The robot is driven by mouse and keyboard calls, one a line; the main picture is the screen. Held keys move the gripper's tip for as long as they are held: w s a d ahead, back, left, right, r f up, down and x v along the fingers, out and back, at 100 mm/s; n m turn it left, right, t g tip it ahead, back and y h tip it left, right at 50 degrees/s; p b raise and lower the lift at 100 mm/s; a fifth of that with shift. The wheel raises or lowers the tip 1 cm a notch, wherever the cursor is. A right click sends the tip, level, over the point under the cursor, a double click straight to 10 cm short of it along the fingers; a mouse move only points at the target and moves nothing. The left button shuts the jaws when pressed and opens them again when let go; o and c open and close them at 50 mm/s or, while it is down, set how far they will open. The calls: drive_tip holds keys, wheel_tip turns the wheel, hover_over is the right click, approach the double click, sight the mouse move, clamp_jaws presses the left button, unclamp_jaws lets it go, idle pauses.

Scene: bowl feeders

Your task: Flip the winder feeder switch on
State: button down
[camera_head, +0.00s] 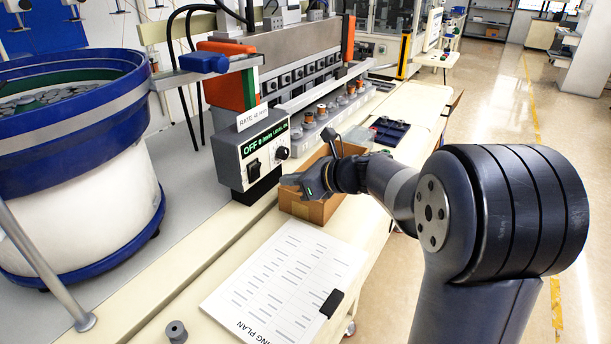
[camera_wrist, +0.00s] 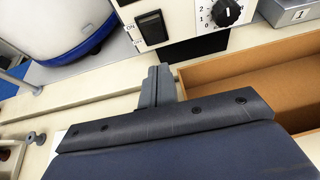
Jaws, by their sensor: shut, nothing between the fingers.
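The feeder control box (camera_head: 250,150) is a grey box whose green display reads OFF. A black rocker switch (camera_head: 254,170) sits on its face, left of a round dial (camera_head: 283,153). In the wrist view the rocker switch (camera_wrist: 151,27) is at the top, with an ON label to its left, and the dial (camera_wrist: 228,11) is to its right. My gripper (camera_head: 286,182) is in front of the box, at its lower right. In the wrist view the gripper (camera_wrist: 158,72) is shut and empty, its tips below the switch and apart from it.
A cardboard box (camera_head: 318,207) is beside and under my gripper. A large blue-rimmed bowl feeder (camera_head: 75,100) stands at left. A printed plan sheet (camera_head: 285,272) lies on the bench in front. A label reading RATE (camera_head: 252,117) stands on the control box.

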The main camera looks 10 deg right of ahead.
sight(257, 168)
drive_tip(key=w+a, duration=0.2)
drive_tip(key=w+a+p, duration=0.1)
drive_tip(key=w+a, duration=0.1)
drive_tip(key=a, duration=0.1)
drive_tip(key=shift+r, duration=0.15)
drive_tip(key=shift+r+p, duration=0.15)
drive_tip(key=shift+p, duration=0.4)
drive_tip(key=p, duration=0.2)
drive_tip(key=r+p, duration=0.1)
drive_tip(key=p, duration=0.1)
drive_tip(key=shift+w+a+g+h, duration=0.2)
drive_tip(key=shift+a+g+h, duration=0.1)
drive_tip(key=shift+f, duration=0.4)
drive_tip(key=shift+b, duration=0.3)
drive_tip(key=shift+r, duration=0.1)
drive_tip(key=shift+r+p, duration=0.75)
drive_tip(key=shift+p, duration=0.05)
